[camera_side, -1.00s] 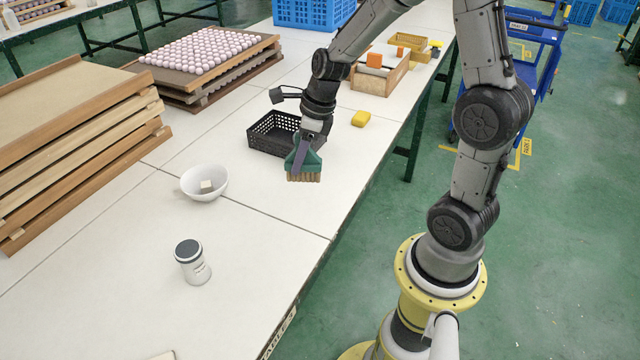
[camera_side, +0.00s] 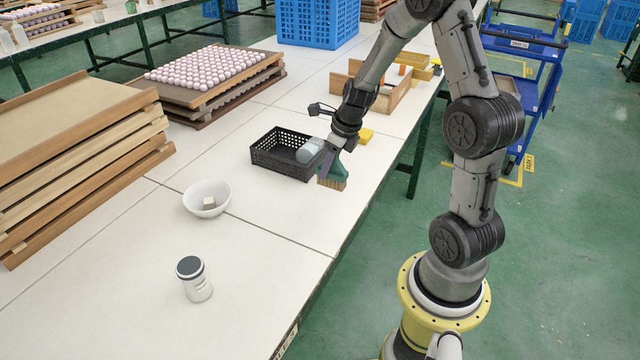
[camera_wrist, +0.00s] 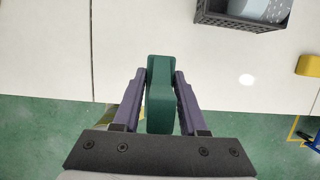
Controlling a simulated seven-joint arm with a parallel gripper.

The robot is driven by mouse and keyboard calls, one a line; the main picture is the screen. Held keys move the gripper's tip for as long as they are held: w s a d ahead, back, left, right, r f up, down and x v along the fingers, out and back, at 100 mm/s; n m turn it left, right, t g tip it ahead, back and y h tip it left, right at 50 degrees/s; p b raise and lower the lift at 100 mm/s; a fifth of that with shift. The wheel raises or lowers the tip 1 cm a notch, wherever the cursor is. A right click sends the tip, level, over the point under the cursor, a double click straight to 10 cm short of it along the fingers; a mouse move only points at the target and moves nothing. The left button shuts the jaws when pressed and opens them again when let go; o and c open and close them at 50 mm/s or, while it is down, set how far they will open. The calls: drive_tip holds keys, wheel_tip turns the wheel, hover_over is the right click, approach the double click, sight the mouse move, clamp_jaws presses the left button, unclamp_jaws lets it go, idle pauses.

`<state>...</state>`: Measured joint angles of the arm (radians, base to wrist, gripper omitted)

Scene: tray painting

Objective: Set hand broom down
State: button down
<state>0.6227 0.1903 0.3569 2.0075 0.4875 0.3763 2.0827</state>
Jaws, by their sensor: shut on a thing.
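The hand broom (camera_side: 333,171) has a green body and tan bristles that point down. In the side view it is at the front edge of the white table, just right of the black basket. My gripper (camera_side: 326,158) is shut on the broom. In the wrist view my gripper's purple fingers (camera_wrist: 160,95) stand on both sides of the green handle (camera_wrist: 160,100). The bristles are hidden in the wrist view. I cannot tell whether the bristles touch the table.
The black basket (camera_side: 262,157) holds a grey-white rounded object (camera_side: 309,150). A yellow block (camera_side: 366,135) lies behind my gripper. A white bowl (camera_side: 191,199) with a small block and a lidded white jar (camera_side: 197,284) stand at left. The table (camera_side: 262,215) is clear between bowl and broom.

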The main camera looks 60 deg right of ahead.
drive_tip(key=w+f, duration=0.1)
drive_tip(key=w+d+f, duration=0.1)
drive_tip(key=f, duration=0.1)
drive_tip(key=w+f, duration=0.1)
drive_tip(key=shift+d+f, duration=0.4)
drive_tip(key=shift+s+x, duration=0.1)
drive_tip(key=shift+x, duration=0.85)
drive_tip(key=shift+s+x, duration=0.15)
drive_tip(key=shift+x, duration=0.75)
drive_tip(key=shift+d+f, duration=0.15)
drive_tip(key=shift+f, duration=0.1)
drive_tip(key=shift+c, duration=2.2)
unclamp_jaws()
